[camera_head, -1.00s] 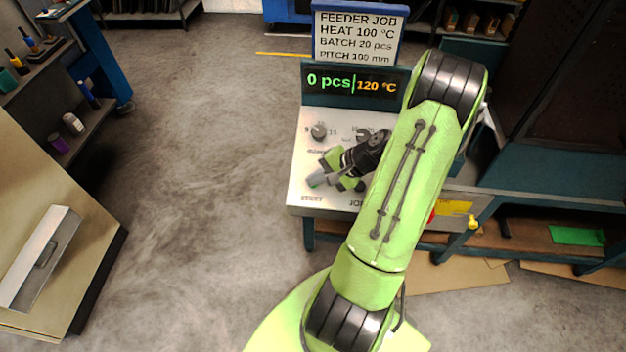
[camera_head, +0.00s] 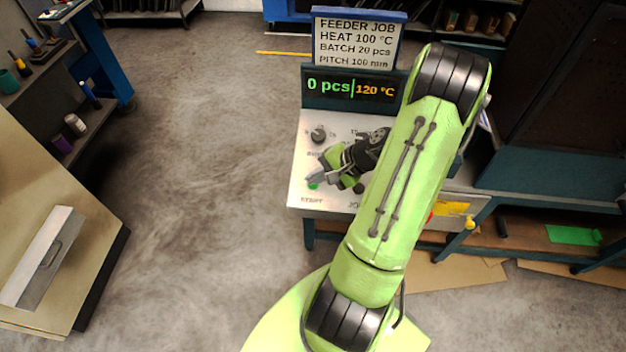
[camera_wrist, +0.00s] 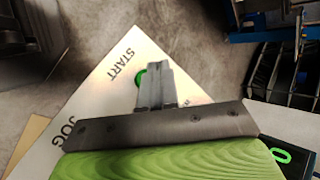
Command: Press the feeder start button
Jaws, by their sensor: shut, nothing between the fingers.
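The green start button (camera_head: 313,185) sits above the START label on the pale control panel (camera_head: 300,170). In the wrist view the green button (camera_wrist: 139,78) shows beside the upper left of my fingertips, partly hidden behind them. My gripper (camera_head: 313,177) is shut and empty, with its tips just over the button. In the wrist view my shut fingers (camera_wrist: 154,72) point down at the panel near the START label. Whether the tips touch the button cannot be told.
The display (camera_head: 350,88) reads 0 pcs and 120 °C. A job sign (camera_head: 357,40) above it reads HEAT 100 °C, BATCH 20 pcs, PITCH 100 mm. A knob (camera_head: 318,134) is on the panel's upper left, and a dark button (camera_head: 359,187) is near the JOG label.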

